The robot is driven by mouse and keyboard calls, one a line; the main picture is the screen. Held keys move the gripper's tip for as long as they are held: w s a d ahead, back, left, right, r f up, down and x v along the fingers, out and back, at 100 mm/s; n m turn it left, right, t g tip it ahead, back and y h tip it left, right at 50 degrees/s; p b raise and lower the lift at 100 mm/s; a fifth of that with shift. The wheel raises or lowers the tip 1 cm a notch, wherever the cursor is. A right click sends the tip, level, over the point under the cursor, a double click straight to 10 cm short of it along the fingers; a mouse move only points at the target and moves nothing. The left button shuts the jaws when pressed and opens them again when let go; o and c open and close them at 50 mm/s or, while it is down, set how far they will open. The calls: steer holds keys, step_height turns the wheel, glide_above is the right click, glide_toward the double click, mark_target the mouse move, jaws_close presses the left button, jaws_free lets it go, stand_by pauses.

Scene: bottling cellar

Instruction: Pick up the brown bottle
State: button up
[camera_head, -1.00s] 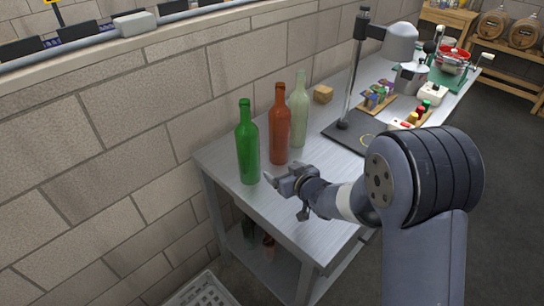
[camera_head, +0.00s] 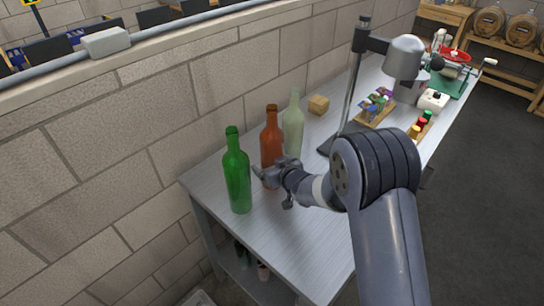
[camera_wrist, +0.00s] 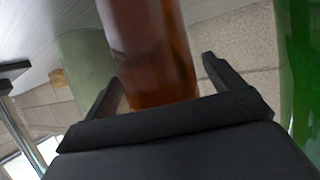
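The brown bottle (camera_head: 271,139) stands upright on the metal table, between a green bottle (camera_head: 237,175) on its left and a pale green bottle (camera_head: 293,126) behind it. My gripper (camera_head: 264,178) is at the brown bottle's lower body and hides part of it. In the wrist view the brown bottle (camera_wrist: 150,50) stands between the two open fingers of my gripper (camera_wrist: 165,85). Gaps show between the bottle and the fingers, the right one wider. The green bottle (camera_wrist: 300,70) is at the right edge there, and the pale bottle (camera_wrist: 85,65) at the left.
The metal table (camera_head: 290,235) runs along a block wall. A lamp stand (camera_head: 402,58), a wooden block (camera_head: 318,105) and a rack of small coloured items (camera_head: 375,108) are farther back. The near table end is clear. Bottles stand on the lower shelf.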

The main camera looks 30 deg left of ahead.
mark_target(277, 142)
steer(key=c, duration=1.4)
steer(key=shift+o, duration=0.2)
steer(key=shift+r, duration=0.1)
step_height(277, 142, up, 10)
